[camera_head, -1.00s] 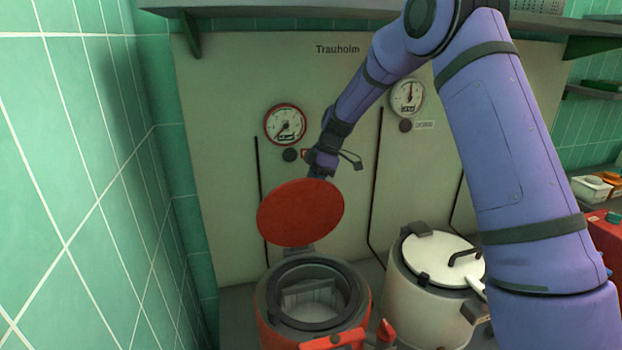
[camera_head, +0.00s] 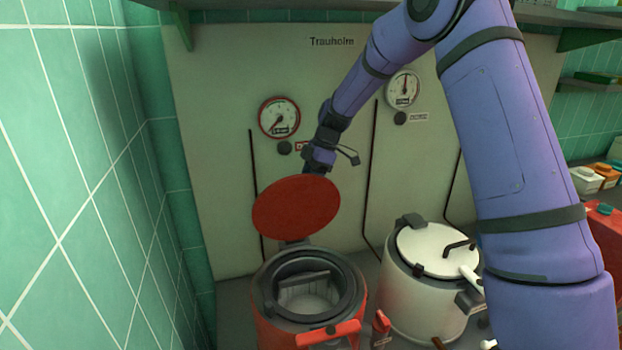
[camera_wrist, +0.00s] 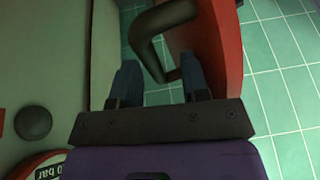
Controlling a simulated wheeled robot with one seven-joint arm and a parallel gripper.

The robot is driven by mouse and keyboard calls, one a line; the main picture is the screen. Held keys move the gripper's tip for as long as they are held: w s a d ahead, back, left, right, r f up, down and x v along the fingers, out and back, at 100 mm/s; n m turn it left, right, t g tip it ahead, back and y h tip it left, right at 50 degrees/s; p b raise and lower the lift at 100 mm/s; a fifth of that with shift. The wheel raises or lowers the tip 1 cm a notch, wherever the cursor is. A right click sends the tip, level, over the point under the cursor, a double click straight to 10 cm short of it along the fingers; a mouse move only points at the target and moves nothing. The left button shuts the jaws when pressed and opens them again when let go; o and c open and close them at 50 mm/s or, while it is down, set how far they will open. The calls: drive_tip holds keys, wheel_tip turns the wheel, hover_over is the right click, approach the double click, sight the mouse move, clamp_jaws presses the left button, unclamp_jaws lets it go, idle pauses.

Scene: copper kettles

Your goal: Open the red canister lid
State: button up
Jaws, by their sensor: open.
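The red canister (camera_head: 268,318) stands at the lower middle of the head view, its dark-rimmed mouth uncovered. Its round red lid (camera_head: 296,208) is raised and tilted back on the hinge at the rear. A pale interior with a slatted insert shows inside. My gripper (camera_wrist: 160,82) is behind the raised lid, and the lid hides its fingers in the head view. In the wrist view the two fingers are apart. The dark curved lid handle (camera_wrist: 150,48) lies by the fingers, with the red lid (camera_wrist: 218,45) at right; contact is unclear.
A white canister (camera_head: 420,300) with a closed lid stands to the right. A pale panel with two gauges (camera_head: 279,117) rises behind, and a green tiled wall (camera_head: 70,180) is close on the left. A dark shelf hangs above.

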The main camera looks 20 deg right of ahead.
drive_tip(key=v, duration=0.9)
drive_tip(key=shift+v, duration=0.9)
